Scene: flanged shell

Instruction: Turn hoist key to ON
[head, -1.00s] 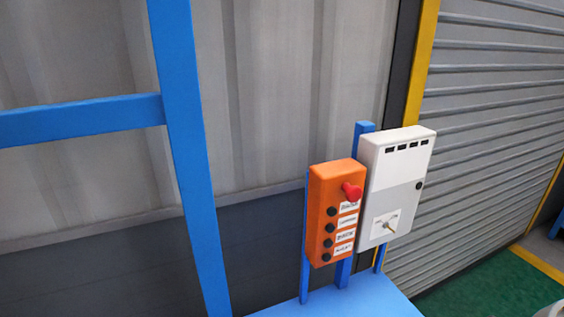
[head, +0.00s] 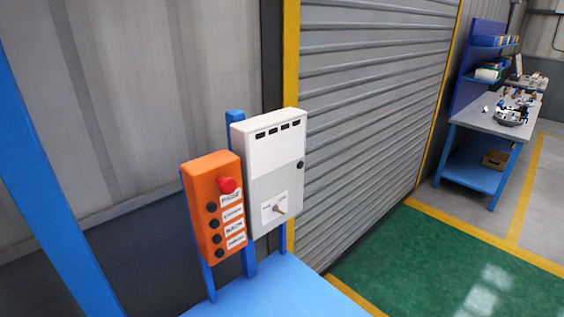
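The hoist key (head: 281,208) is a small light-coloured knob on a white label plate (head: 268,211), low on the front of a grey-white box (head: 272,165). The words on the plate are too small to read, so I cannot tell which position the key is in. An orange control box (head: 213,200) stands just left of it, with a red mushroom button (head: 228,185) and several black buttons beside white labels. Neither of my grippers is in the head view.
Both boxes stand on blue posts above a blue surface (head: 280,290). A blue upright (head: 50,180) is at the left. A roller shutter (head: 370,110) is behind. Green floor (head: 450,260) with yellow lines is open at the right. A blue workbench (head: 480,140) stands far right.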

